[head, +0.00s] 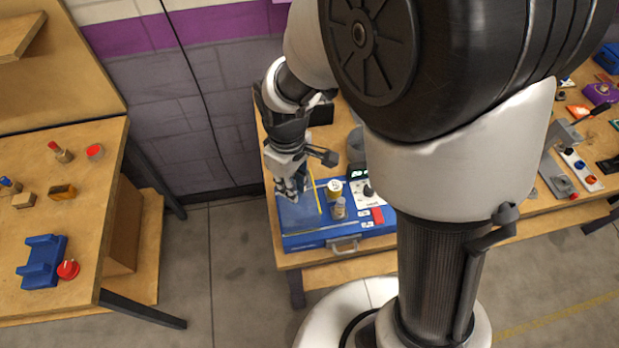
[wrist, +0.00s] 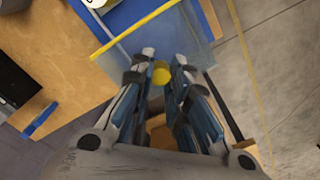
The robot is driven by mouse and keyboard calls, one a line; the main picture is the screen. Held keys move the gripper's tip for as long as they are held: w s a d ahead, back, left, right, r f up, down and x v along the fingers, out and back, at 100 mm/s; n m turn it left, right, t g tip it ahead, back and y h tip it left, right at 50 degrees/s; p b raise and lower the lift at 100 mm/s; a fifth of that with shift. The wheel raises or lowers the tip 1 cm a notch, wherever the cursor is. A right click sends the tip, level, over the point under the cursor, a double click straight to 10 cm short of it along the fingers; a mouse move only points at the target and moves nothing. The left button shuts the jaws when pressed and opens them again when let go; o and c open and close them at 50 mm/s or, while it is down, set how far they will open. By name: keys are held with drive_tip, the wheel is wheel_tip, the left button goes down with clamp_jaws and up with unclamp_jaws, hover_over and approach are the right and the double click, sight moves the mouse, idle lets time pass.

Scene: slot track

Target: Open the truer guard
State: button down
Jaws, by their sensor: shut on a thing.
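The truer is a blue box (head: 300,241) on the workbench, partly behind my arm in the head view. Its guard is a clear bluish panel with a yellow edge (head: 316,190). The panel (wrist: 190,38) also shows in the wrist view, in front of my fingertips. A round yellow knob (wrist: 161,73) sits between my fingers, close to the panel. My gripper (head: 291,188) is over the left part of the box, pointing down, and in the wrist view (wrist: 164,64) its fingers are shut on the knob. How far the guard is tilted is hard to tell.
A yellow-and-white tin (head: 335,188) and a small jar (head: 339,209) stand on the box beside the guard. A red switch (head: 378,215) is to their right. A grey handle (head: 344,245) sticks out in front. Another wooden table (head: 90,210) stands at left, with clear floor between.

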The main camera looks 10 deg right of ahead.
drive_tip(key=shift+s, duration=0.1)
drive_tip(key=c, duration=1.5)
unclamp_jaws()
drive_tip(key=shift+r, duration=6)
